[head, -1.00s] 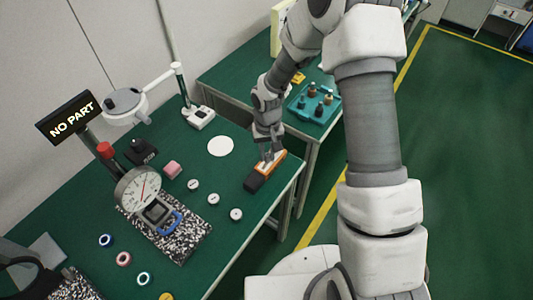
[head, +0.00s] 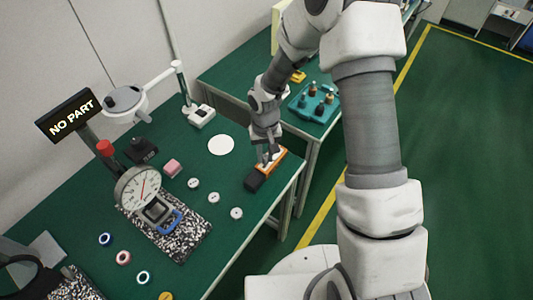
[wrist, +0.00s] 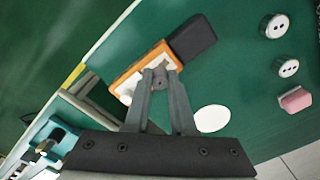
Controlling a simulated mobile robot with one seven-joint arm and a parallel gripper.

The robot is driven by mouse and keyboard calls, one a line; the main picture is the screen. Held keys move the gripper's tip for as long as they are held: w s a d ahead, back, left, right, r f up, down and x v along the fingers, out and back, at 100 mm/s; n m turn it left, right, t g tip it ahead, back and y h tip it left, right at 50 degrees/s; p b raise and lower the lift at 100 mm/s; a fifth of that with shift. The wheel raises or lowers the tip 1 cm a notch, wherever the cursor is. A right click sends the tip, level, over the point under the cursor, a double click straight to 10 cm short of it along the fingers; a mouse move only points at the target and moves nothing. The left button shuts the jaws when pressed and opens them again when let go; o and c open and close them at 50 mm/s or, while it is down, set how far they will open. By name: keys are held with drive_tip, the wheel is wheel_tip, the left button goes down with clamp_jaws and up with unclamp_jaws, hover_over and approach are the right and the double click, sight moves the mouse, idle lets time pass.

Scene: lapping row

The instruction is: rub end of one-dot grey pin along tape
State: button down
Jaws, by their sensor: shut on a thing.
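My gripper (wrist: 160,84) is shut on a small grey pin (wrist: 160,76), of which only a short rounded end shows between the fingertips. Its dot mark cannot be made out. Under the fingertips is an orange block (wrist: 156,50) with a white strip on top, likely the tape (wrist: 130,87), and a black end piece (wrist: 193,37). In the head view my gripper (head: 264,160) is over the orange block (head: 274,164), close to its black end (head: 254,179). The pin's lower end is hidden, so I cannot tell whether it touches the strip.
A teal tray with several pins (head: 318,116) stands on the table behind. A white disc (head: 220,145), a pink block (head: 172,168) and dotted white buttons (head: 214,198) lie to the left. A dial gauge (head: 138,187) and a "NO PART" display (head: 70,116) stand further left.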

drive_tip(key=shift+s+a, duration=0.5)
drive_tip(key=shift+s, duration=0.1)
idle(0.5)
wheel_tip(320, 180, up, 6)
drive_tip(key=p, duration=0.3)
idle(0.4)
idle(0.4)
